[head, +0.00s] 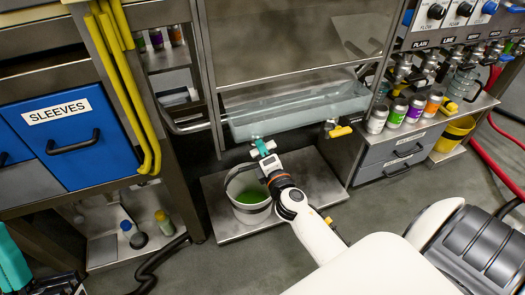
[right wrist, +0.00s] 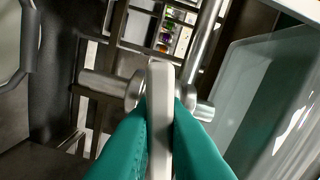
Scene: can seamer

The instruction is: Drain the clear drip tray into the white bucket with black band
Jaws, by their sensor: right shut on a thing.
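The clear drip tray (head: 300,110) hangs under the steel machine in the head view, and its translucent side shows at the right in the right wrist view (right wrist: 240,80). A pale bucket (head: 252,213) with green contents stands below its left end; my right arm partly covers it, and I cannot make out the band clearly. My right gripper (head: 264,148) is above the bucket, near the tray's left end. In the right wrist view its teal fingers are shut on a white lever (right wrist: 160,85) in front of a metal pipe fitting (right wrist: 100,86). My left gripper (head: 12,262) is partly visible at the lower left; its opening is unclear.
A steel platform (head: 222,228) carries the bucket. A yellow-handled valve (head: 338,131) sits under the tray's right side. Yellow bars (head: 125,80) and a blue SLEEVES drawer (head: 70,130) stand left. Several colored jars (head: 396,112) stand right. Grey floor (head: 385,205) is open right of the platform.

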